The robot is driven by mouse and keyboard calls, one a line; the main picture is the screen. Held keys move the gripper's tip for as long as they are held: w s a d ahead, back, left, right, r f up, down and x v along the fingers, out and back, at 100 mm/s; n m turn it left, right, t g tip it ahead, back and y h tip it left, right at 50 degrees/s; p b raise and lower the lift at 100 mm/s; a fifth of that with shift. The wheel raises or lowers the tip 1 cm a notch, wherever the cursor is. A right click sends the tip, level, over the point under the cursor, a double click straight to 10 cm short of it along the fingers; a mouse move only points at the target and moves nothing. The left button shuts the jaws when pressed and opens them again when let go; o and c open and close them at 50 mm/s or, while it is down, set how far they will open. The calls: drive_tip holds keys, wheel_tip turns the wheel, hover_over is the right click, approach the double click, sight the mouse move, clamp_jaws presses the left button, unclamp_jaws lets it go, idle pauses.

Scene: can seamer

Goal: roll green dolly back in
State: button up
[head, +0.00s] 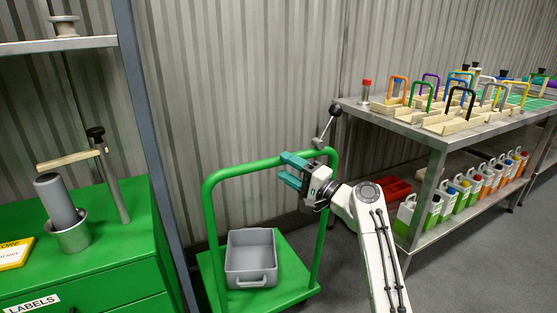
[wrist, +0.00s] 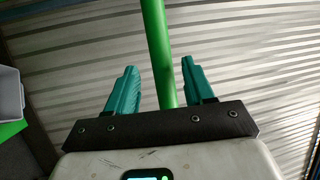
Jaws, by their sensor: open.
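The green dolly (head: 213,285) stands on the floor between the green cabinet and the steel table. Its tall green handle hoop (head: 238,171) rises from the platform, and a grey bin (head: 251,266) sits on the platform. My gripper (head: 288,170) is at the upper right part of the hoop, with its teal fingers apart. In the wrist view a green bar (wrist: 158,50) of the handle passes between the two open fingers (wrist: 158,90), with gaps showing on both sides. The bin's edge also shows at the left of the wrist view (wrist: 9,95).
A green cabinet (head: 120,270) with a grey post frame stands on the left. A steel table (head: 437,140) with several colored-handled trays is on the right. Several bottles and a red bin (head: 392,190) are beneath it. A corrugated wall (head: 250,70) stands close behind. Open floor (head: 470,270) lies at the lower right.

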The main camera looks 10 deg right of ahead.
drive_tip(key=v, duration=0.6)
drive_tip(key=shift+p, duration=0.4)
drive_tip(key=shift+s, duration=0.1)
drive_tip(key=s+d+f+n+g+h, duration=0.1)
drive_tip(key=s+f+n+g+h, duration=0.6)
drive_tip(key=s+f, duration=1.75)
drive_tip(key=s+d+f+g+h, duration=0.2)
drive_tip(key=s+f, duration=0.1)
drive_tip(key=s, duration=0.3)
drive_tip(key=s+d+f+g+h, duration=0.1)
drive_tip(key=s+d+f+g, duration=0.1)
drive_tip(key=s+d+f, duration=0.3)
drive_tip(key=s+d+r+n+g+h, duration=0.2)
drive_tip(key=s+g+h, duration=0.1)
drive_tip(key=s, duration=1.2)
wheel_tip(320, 180, up, 23)
drive_tip(key=p, duration=2.2)
drive_tip(key=shift+d+p, duration=0.2)
drive_tip(key=shift+p, duration=0.1)
